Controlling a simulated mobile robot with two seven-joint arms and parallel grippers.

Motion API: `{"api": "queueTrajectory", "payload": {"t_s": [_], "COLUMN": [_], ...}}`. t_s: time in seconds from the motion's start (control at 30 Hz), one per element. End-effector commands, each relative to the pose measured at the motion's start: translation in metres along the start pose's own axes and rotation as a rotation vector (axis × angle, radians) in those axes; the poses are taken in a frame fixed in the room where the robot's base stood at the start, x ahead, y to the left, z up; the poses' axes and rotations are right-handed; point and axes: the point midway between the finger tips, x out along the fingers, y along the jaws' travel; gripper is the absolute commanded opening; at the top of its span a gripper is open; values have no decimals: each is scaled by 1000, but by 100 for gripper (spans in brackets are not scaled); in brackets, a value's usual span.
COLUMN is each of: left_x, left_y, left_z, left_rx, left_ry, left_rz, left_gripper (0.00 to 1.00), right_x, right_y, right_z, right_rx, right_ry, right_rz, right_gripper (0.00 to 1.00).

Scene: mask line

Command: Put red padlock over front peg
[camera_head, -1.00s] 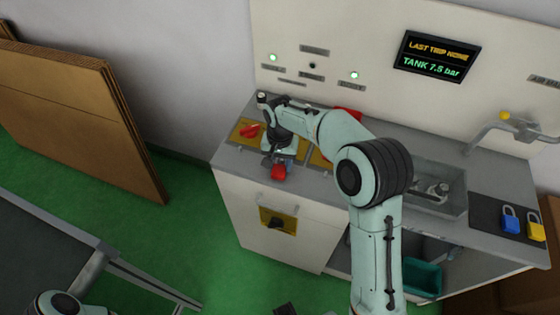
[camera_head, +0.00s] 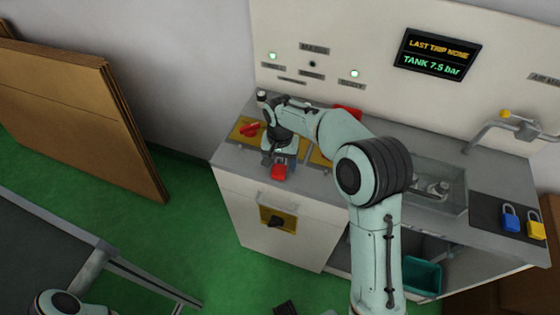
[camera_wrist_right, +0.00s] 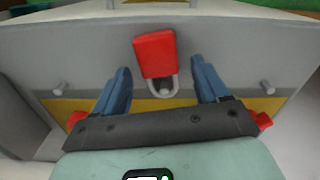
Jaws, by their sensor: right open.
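The red padlock (camera_head: 278,171) is at the front edge of the counter in the head view. In the right wrist view the red padlock (camera_wrist_right: 155,54) shows its body and metal shackle. The round tip of a peg (camera_wrist_right: 164,90) shows inside the shackle loop, so the shackle appears to be around it. My right gripper (camera_wrist_right: 162,82) is open, with one blue finger on each side of the shackle and gaps between. In the head view my right gripper (camera_head: 278,158) is right behind the padlock. My left gripper is not in view.
A blue padlock (camera_head: 511,218) and a yellow padlock (camera_head: 535,226) are on a dark mat at the counter's right. A tray (camera_head: 436,200) is beside my right arm.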

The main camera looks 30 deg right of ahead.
Motion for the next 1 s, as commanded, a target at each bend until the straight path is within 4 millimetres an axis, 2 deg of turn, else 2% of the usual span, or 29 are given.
{"api": "queueTrajectory", "payload": {"t_s": [0.17,0.4,0.6,0.8,1.0], "left_x": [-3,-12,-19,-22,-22], "left_y": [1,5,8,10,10], "left_z": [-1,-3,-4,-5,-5], "left_rx": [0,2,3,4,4], "left_ry": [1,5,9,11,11], "left_rz": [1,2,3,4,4], "left_gripper": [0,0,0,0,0], "right_x": [-23,-79,-115,-132,-133], "right_y": [-1,-1,-1,0,0], "right_z": [-1,-1,-1,0,0], "right_rx": [0,0,-1,0,0], "right_ry": [4,6,4,2,1], "right_rz": [-3,-5,-3,-1,-1], "right_gripper": [74,74,74,74,74]}}
